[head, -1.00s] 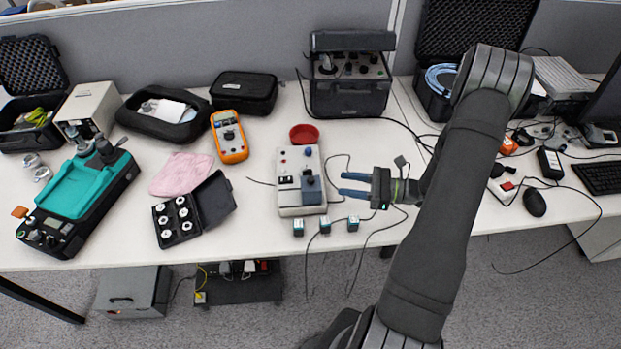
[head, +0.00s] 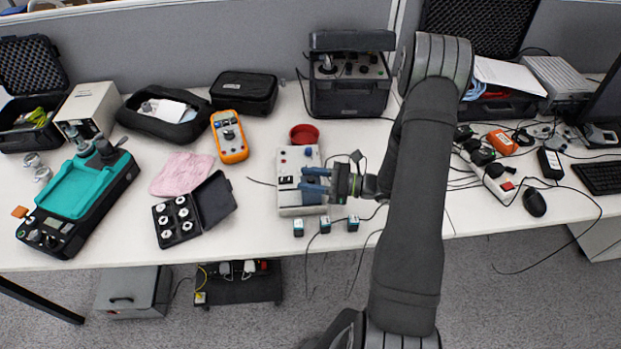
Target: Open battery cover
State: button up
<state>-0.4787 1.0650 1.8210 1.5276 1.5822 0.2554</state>
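A pale grey box-shaped device (head: 287,160) lies at the middle of the table, with a blue knob, a red knob and dark switches on its top. My gripper (head: 303,180) reaches in from the right over the lower half of this device. Its two blue fingers are apart, one above the other in the picture. The fingers cover the dark blue-grey block on the device's lower right, so I cannot tell whether they touch it. No separate battery cover can be made out. Small dark and teal blocks, including one on the left (head: 298,228), stand at the table's front edge.
A red bowl (head: 303,134) sits just behind the device. An orange multimeter (head: 230,137) and an open black case (head: 180,222) with white round pieces lie to the left. A black box (head: 349,95) stands behind. Loose cables run near the device's right side.

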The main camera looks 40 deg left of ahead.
grip_shut()
jog(key=shift+s+a, duration=1.1)
grip_release()
jog(key=shift+w+d, duration=0.1)
jog(key=v, duration=1.7)
jog(key=shift+d, duration=0.15)
